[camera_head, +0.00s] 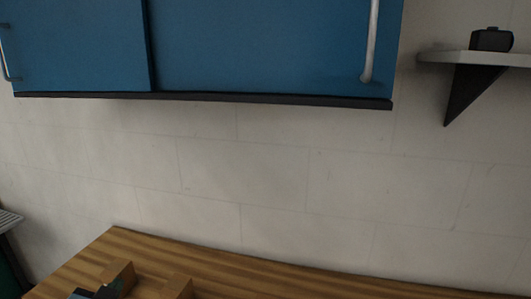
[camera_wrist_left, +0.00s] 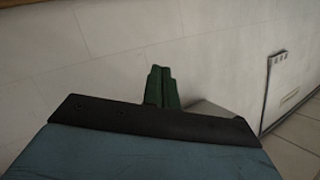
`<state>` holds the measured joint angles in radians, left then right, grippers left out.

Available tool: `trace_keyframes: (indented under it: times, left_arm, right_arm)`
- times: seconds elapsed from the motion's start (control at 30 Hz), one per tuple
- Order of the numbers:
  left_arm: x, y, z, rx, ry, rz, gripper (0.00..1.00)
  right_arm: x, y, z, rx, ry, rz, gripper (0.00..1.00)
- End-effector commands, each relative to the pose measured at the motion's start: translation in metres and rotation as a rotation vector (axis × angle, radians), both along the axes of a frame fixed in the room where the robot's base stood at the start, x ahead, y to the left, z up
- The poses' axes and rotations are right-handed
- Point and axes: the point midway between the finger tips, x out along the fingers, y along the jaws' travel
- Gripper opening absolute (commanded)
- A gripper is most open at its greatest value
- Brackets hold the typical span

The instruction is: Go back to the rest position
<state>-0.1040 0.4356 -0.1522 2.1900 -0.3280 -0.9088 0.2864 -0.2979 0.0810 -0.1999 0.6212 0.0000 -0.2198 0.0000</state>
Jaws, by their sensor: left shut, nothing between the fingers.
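My left gripper (camera_wrist_left: 161,72) shows in the left wrist view as two dark green fingers. They are closed together, with nothing between them. A blue-grey surface with a black edge fills the lower part of that view and hides the base of the fingers. Behind the fingers is a pale wall. In the head view I cannot clearly make out the left gripper. My right gripper is in neither view.
A wooden worktop (camera_head: 200,258) lies low in the head view, with wooden blocks (camera_head: 118,272) and a dark object (camera_head: 108,291) at its lower edge. Blue cabinets (camera_head: 260,45) hang above. A shelf (camera_head: 470,57) at right holds a black object (camera_head: 491,39).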

Motion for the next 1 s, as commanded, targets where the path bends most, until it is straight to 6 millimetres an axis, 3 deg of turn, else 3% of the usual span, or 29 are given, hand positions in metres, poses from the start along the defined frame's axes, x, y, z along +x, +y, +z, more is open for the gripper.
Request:
trace_keyframes:
  times: [0.03,0.1,0.2,0.4,0.63,1.0]
  left_arm:
    - [-0.027,-0.01,-0.03,-0.052,0.113,0.017,0.0]
    - [-0.062,-0.022,-0.062,-0.106,0.262,0.034,0.0]
    - [-0.107,-0.038,-0.093,-0.166,0.44,0.043,0.0]
    - [-0.182,-0.066,-0.127,-0.252,0.708,0.031,0.0]
    - [-0.256,-0.094,-0.142,-0.337,0.958,-0.008,0.0]
    - [-0.237,-0.095,-0.264,-0.324,0.988,-0.003,0.0]
  right_arm:
    - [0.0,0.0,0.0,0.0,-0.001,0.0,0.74]
    - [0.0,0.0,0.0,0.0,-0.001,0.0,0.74]
    - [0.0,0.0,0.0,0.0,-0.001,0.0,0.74]
    - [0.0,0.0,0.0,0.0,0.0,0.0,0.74]
    - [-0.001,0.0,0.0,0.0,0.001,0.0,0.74]
    - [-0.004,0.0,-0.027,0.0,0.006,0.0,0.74]
